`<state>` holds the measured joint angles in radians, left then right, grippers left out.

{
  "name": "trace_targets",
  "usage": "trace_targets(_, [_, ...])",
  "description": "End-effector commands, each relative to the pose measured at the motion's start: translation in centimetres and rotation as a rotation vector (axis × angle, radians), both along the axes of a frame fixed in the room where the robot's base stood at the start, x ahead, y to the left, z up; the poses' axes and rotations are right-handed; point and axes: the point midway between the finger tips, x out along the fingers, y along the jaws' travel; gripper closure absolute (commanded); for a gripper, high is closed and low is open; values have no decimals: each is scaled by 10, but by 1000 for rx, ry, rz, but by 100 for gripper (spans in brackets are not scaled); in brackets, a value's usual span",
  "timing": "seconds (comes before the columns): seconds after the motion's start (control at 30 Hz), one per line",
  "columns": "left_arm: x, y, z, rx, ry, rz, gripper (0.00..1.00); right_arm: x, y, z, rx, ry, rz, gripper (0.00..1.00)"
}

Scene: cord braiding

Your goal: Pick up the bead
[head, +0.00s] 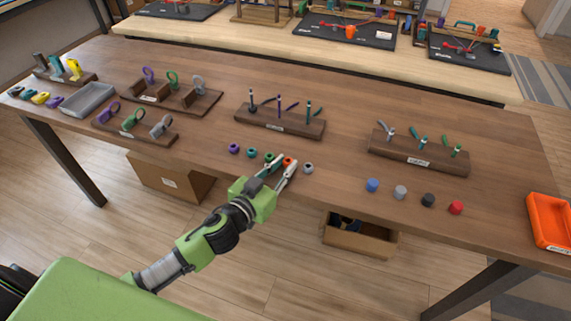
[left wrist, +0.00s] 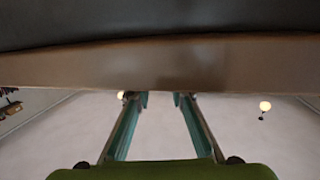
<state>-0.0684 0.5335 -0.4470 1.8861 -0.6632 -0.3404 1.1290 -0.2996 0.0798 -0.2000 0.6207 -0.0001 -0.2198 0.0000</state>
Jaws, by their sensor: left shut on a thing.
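A row of small beads lies near the table's front edge in the head view: purple (head: 234,148), teal (head: 252,153), green (head: 269,156), orange-red (head: 288,161) and grey (head: 308,168). My left gripper (head: 287,161) reaches in from the front, with its fingertips on either side of the orange-red bead. It is shut on that bead, which is partly hidden by the fingers. The green and grey beads are just outside the fingers. In the left wrist view the two fingers (left wrist: 160,99) stand apart, and no bead can be made out. My right gripper is not in view.
Wooden racks with upright tools (head: 280,125) stand behind the beads and to the right (head: 418,160). Several coloured round pieces (head: 400,192) lie right of the beads. An orange tray (head: 535,238) sits at the far right. Bare tabletop lies between the racks.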

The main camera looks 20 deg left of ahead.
Motion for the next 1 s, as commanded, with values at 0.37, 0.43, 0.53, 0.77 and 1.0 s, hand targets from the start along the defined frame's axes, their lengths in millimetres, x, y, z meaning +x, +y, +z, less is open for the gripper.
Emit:
trace_targets(0.37, [-7,-3,41,-2,-3,-2,87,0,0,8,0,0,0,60])
trace_targets(0.43, [-19,-7,56,-3,-2,-4,87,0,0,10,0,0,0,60])
trace_targets(0.53, [-39,-12,80,-3,-2,-4,87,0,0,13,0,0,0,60])
trace_targets(0.77, [-91,-28,108,-6,3,-1,87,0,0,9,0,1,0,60])
trace_targets(1.0, [-125,-38,126,-2,3,0,87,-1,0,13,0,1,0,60])
